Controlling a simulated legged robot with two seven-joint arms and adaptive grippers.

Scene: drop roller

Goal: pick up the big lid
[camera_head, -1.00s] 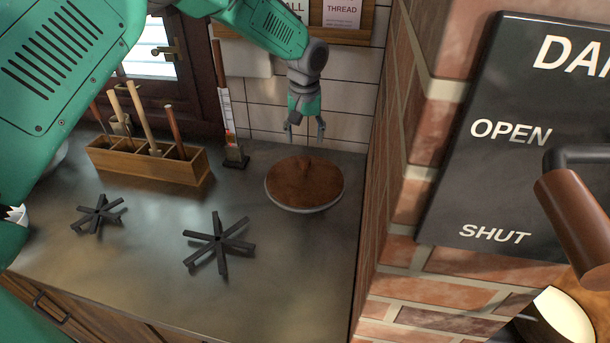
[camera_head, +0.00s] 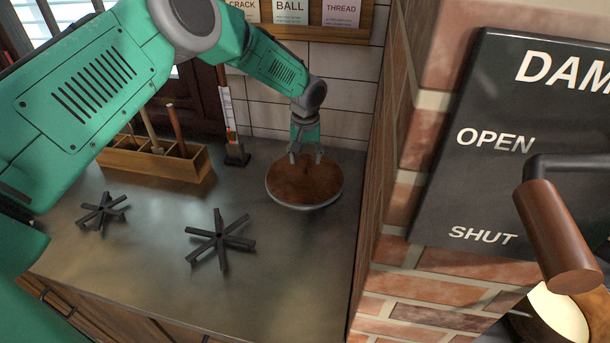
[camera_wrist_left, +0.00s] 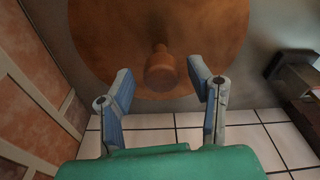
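The big lid (camera_head: 300,188) is a round brown wooden disc with a pale rim at its edge, on the grey counter near the brick wall. Its knob is hidden behind my fingers in the head view. In the left wrist view the lid (camera_wrist_left: 120,40) fills the top, and its round knob (camera_wrist_left: 160,72) stands near the middle. My left gripper (camera_head: 305,156) is above the lid, fingers pointing down. In the wrist view the left gripper (camera_wrist_left: 161,78) is open, with a fingertip on each side of the knob and gaps between. My right gripper is not in view.
Two black star-shaped trivets (camera_head: 220,240) (camera_head: 102,212) lie on the counter (camera_head: 290,290). A wooden tool box (camera_head: 155,163) stands at the back left, a thin upright gauge (camera_head: 232,135) beside it. The brick wall (camera_head: 385,200) closes off the right. The counter's front is clear.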

